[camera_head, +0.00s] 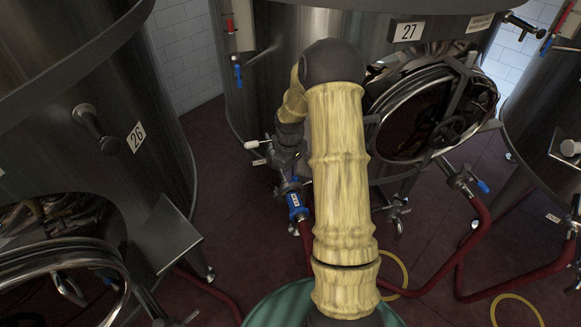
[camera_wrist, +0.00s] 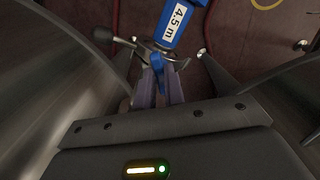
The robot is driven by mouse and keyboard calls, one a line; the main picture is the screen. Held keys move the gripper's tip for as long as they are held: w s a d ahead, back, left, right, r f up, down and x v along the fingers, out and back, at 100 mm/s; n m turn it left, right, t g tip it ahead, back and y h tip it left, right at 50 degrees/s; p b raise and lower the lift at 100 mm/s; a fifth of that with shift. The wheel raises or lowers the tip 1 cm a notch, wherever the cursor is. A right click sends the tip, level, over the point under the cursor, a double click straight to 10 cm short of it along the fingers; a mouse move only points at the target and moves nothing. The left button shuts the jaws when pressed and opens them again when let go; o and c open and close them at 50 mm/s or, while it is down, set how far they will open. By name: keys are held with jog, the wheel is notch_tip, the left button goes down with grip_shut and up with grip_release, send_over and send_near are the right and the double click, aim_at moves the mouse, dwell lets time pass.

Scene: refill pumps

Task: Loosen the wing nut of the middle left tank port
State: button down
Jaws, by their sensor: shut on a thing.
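The middle tank (camera_head: 310,30), grey metal and marked 27, has its left port low on its front. A blue hose coupling (camera_head: 297,203) hangs below that port. It also shows in the wrist view (camera_wrist: 172,25), with a label reading 4.5 m. In the head view my arm covers part of the port.
Tank 26 (camera_head: 70,130) stands at the left and another tank (camera_head: 550,110) at the right. A valve lever with a dark handle (camera_wrist: 103,35) sits beside my fingers. Red hoses (camera_head: 478,235) run over the dark red floor.

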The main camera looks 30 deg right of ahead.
jog(key=n+p, duration=0.1)
jog(key=n, duration=0.1)
jog(key=n+p, duration=0.2)
jog(key=n, duration=0.1)
jog(key=shift+w+r+n, duration=0.1)
jog(key=shift+r+n, duration=0.15)
jog(key=shift+n, duration=0.05)
jog(key=n+p, duration=0.3)
jog(key=n, duration=0.2)
jog(key=shift+f, duration=0.15)
jog(key=c, duration=1.5)
grip_release()
notch_tip(320, 180, up, 17)
jog(key=shift+a+r, duration=0.15)
